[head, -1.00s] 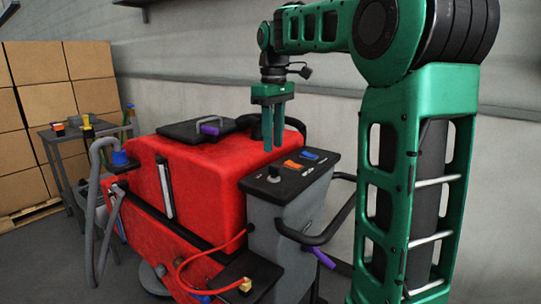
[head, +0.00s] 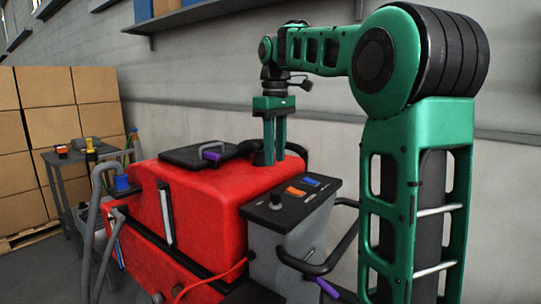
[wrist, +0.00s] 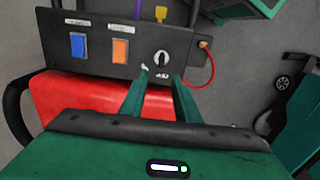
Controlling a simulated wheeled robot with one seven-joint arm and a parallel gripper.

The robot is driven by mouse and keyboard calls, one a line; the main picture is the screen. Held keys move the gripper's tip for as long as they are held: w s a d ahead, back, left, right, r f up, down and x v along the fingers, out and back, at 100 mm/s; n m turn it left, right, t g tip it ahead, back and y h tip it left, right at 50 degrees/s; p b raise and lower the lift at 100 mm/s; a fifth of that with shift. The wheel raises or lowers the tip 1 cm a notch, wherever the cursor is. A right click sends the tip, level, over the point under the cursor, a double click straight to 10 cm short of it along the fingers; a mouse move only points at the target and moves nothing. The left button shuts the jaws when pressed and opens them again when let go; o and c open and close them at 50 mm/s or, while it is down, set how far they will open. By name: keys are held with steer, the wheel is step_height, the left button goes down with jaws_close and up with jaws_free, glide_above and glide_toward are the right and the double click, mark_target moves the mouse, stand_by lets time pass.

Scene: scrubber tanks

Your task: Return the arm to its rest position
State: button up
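My green gripper (head: 274,160) hangs from my raised, bent arm, fingers pointing down. In the head view it appears over the rear top of the red scrubber tank (head: 215,190), behind the control panel (head: 292,198). The two fingers are apart with nothing between them; the gap also shows in the wrist view (wrist: 161,75). In the wrist view, the panel (wrist: 100,60) with its blue and orange switches and round knob lies beyond the fingertips. The fingertips overlap its edge there; I cannot tell the exact clearance.
A black lid (head: 200,154) with a purple-tipped handle lies on the tank. Grey hoses (head: 97,215) stand at its left. A small table (head: 75,158) and stacked cartons (head: 60,105) are farther left. A shelf (head: 190,17) with a blue bin hangs on the wall above.

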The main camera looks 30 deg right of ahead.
steer(key=s+f+m, duration=1)
steer(key=s+f, duration=1.4)
steer(key=s, duration=0.5)
steer(key=shift+a+f+m, duration=0.3)
steer(key=shift+a+f, duration=0.05)
steer(key=shift+f, duration=0.05)
steer(key=shift+w+f, duration=0.2)
steer(key=shift+w, duration=0.4)
